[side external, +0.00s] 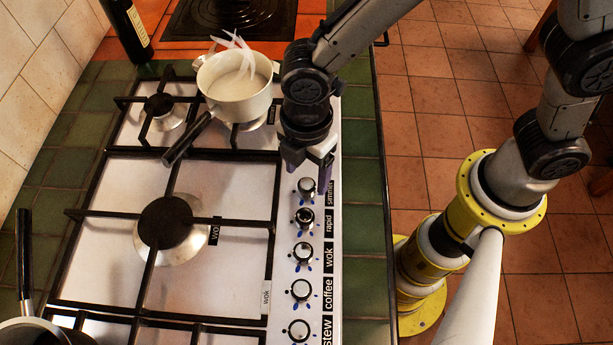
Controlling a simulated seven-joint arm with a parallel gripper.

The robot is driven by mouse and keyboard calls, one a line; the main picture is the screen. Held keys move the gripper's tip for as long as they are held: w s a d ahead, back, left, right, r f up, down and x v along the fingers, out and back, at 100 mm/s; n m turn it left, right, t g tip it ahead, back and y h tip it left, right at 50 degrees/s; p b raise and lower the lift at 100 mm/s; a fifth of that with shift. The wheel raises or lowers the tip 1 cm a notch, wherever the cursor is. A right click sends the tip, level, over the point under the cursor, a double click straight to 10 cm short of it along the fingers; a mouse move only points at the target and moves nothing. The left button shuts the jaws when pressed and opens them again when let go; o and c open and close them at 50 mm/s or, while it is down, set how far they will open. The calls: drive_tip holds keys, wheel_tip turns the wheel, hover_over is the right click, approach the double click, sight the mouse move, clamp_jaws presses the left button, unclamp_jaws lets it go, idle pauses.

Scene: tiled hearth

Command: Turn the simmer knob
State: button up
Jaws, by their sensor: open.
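The simmer knob (306,187) is the top one in a column of silver and black knobs on the right of the white stove. Its printed label "simmer" (330,192) stands to its right. My gripper (308,180) points down just above the simmer knob, fingers apart and open. One finger shows at the knob's right. From this angle I cannot tell whether the fingers touch the knob, and part of the knob's far side is hidden.
Below it run the rapid (305,217), wok (302,252), coffee (300,289) and stew (298,330) knobs. A white steaming pot (235,98) stands on the upper right burner, close left of my arm. A dark bottle (126,30) stands at the back left. A dark-handled pan (40,331) is at the lower left.

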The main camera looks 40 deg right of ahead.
sight(307, 183)
drive_tip(key=shift+f, duration=1.55)
clamp_jaws()
